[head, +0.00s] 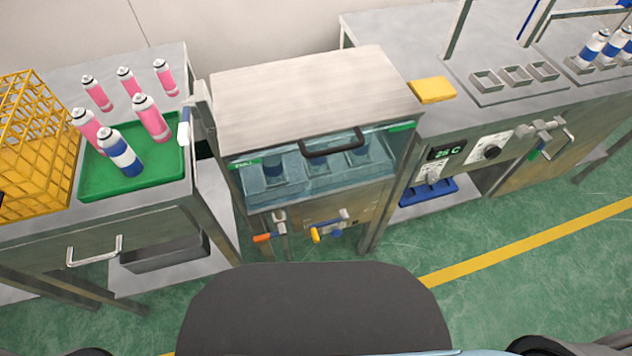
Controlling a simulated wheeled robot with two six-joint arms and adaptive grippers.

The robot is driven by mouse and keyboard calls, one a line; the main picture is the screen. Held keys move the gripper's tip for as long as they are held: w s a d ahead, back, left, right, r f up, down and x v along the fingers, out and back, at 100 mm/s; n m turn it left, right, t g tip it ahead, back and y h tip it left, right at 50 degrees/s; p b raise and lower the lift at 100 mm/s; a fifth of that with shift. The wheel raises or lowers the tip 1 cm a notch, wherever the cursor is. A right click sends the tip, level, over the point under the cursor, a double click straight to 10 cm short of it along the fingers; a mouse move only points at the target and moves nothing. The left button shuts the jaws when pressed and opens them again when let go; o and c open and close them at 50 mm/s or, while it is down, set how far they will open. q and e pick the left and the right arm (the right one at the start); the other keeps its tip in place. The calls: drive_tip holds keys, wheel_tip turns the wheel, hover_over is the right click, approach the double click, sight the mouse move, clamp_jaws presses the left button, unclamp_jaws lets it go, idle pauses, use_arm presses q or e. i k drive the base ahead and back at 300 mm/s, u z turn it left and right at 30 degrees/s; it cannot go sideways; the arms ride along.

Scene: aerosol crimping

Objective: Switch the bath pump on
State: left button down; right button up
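The water bath (238,192) stands in the middle of the head view, with a clear front and a metal lid (315,95) on top. Several cans show dimly in the water. A control panel (432,172) to its right has a display (446,152) that appears to read 28 C, with small controls below it. A dark round knob (491,152) sits on a pale plate beside it. I cannot tell which control is the pump switch. Neither gripper shows.
A yellow block (432,90) lies right of the lid. A blue tray (428,191) sits under the panel. Floor at the right front is clear.

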sight(336, 232)
drive_tip(key=z, duration=1.05)
drive_tip(key=k, duration=1.3)
drive_tip(key=z, duration=1.15)
drive_tip(key=i, duration=1.1)
drive_tip(key=u, duration=0.35)
drive_tip(key=i, duration=1.05)
drive_tip(key=u, duration=1.45)
drive_tip(key=i, duration=0.8)
drive_tip(key=u, duration=0.85)
